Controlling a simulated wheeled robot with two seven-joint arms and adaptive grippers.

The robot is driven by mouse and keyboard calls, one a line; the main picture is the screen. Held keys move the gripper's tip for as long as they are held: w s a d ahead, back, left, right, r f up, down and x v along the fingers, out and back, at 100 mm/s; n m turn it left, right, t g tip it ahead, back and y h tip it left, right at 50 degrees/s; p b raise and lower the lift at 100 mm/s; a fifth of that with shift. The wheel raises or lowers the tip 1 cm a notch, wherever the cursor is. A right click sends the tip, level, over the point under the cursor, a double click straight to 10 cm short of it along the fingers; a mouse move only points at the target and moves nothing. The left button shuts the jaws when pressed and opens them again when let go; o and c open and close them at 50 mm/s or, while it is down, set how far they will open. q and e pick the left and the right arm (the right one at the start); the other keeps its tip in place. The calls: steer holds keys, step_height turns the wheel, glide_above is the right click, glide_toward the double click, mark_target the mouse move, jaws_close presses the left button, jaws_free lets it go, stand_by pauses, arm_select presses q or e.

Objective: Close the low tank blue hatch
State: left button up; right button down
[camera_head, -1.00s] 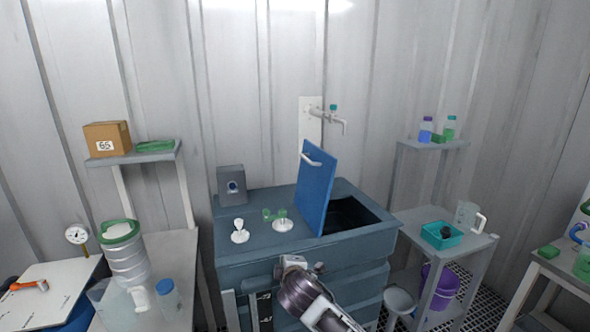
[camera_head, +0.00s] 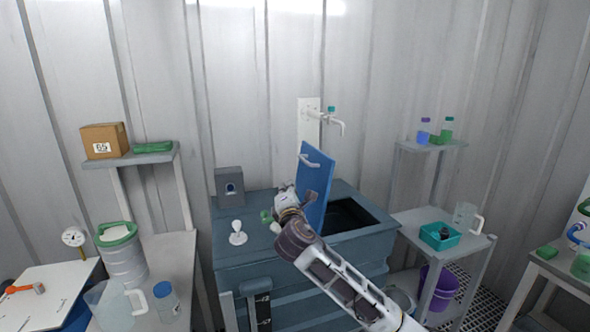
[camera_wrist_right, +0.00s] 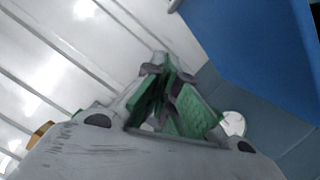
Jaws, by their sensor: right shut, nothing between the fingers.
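The blue hatch (camera_head: 318,178) stands open, nearly upright, on the low dark blue-grey tank (camera_head: 300,270). A white handle (camera_head: 309,160) is on its left face. The dark tank opening (camera_head: 347,213) shows to the right of the hatch. My right gripper (camera_head: 284,192) is at the left side of the hatch, above the tank top; in the right wrist view its green-padded fingers (camera_wrist_right: 168,95) are together and empty. The hatch (camera_wrist_right: 262,50) fills the upper right there. I cannot tell whether the gripper touches the hatch. My left gripper is not in view.
A white knob (camera_head: 238,233) and a grey box (camera_head: 229,185) are on the tank's left part. A wall tap (camera_head: 330,118) is behind the hatch. A side shelf with a teal tray (camera_head: 440,237) is at right; a table with a pitcher (camera_head: 112,305) is at left.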

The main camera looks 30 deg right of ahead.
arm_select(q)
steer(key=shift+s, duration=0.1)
arm_select(e)
steer(key=shift+w, duration=0.1)
